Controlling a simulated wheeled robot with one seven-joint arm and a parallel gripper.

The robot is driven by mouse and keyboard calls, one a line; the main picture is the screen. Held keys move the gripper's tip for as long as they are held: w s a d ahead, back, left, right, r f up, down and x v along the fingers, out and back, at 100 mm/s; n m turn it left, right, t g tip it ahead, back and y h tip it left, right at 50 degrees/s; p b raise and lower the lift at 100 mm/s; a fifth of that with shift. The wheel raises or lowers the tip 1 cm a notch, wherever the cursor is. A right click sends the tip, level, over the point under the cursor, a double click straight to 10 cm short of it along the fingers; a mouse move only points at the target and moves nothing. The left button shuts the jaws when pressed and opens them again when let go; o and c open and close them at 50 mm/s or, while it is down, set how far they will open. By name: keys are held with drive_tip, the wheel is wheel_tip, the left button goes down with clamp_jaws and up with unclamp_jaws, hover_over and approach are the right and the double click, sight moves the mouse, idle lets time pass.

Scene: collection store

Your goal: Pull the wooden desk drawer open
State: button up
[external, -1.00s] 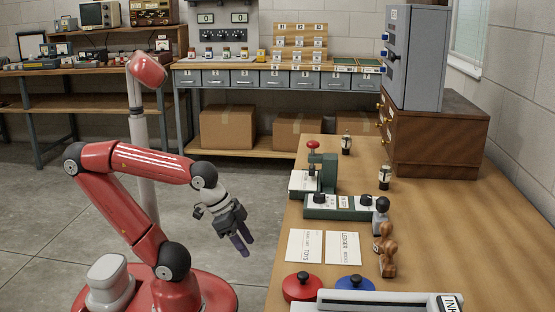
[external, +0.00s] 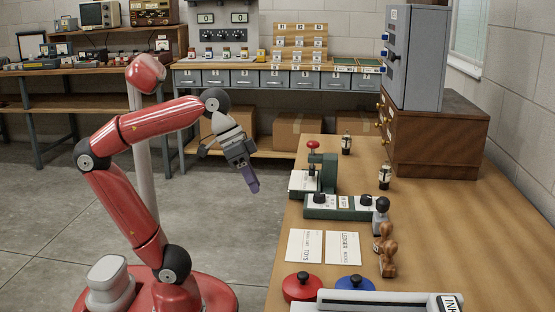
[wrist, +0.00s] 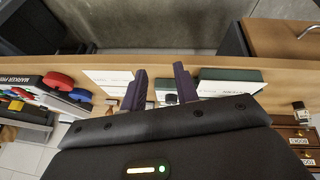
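The wooden desk (external: 450,235) runs along the right in the external view; its aisle-side front is hidden there. In the wrist view its top (wrist: 105,72) crosses the picture. A brown wooden front with a metal handle (wrist: 285,42) shows at the upper right, cut by the frame; it appears to be the desk drawer, and I cannot tell whether it is shut. My gripper (external: 254,188) hangs in the air left of the desk edge, pointing down. In the wrist view its two purple fingers (wrist: 160,70) stand apart with nothing between them, away from the handle.
A small wooden cabinet (external: 435,140) with a grey box (external: 415,60) on it stands at the desk's far end. Green devices (external: 330,207), cards (external: 342,247), stamps (external: 388,262) and red and blue knobs sit on the desk. The floor (external: 60,220) beside it is clear.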

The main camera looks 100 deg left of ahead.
drive_tip(key=w+a+n+t+h+b, duration=0.25)
drive_tip(key=a+n, duration=0.25)
drive_tip(key=a, duration=0.4)
drive_tip(key=w+a+n+t+h+b, duration=0.15)
drive_tip(key=w+a+n, duration=0.25)
drive_tip(key=a, duration=0.5)
drive_tip(key=s+a+n+t+y+b, duration=0.25)
drive_tip(key=s+a, duration=0.25)
drive_tip(key=a, duration=0.5)
drive_tip(key=s+a+n+t+y+b, duration=0.1)
drive_tip(key=s+a+n+t+y, duration=0.25)
drive_tip(key=a, duration=0.75)
wheel_tip(320, 180, down, 18)
drive_tip(key=s+n, duration=0.1)
drive_tip(key=x, duration=0.7)
drive_tip(key=shift+w+h, duration=0.3)
drive_tip(key=shift+h, duration=0.1)
drive_tip(key=shift+r, duration=0.2)
drive_tip(key=shift+c, duration=0.4)
clamp_jaws()
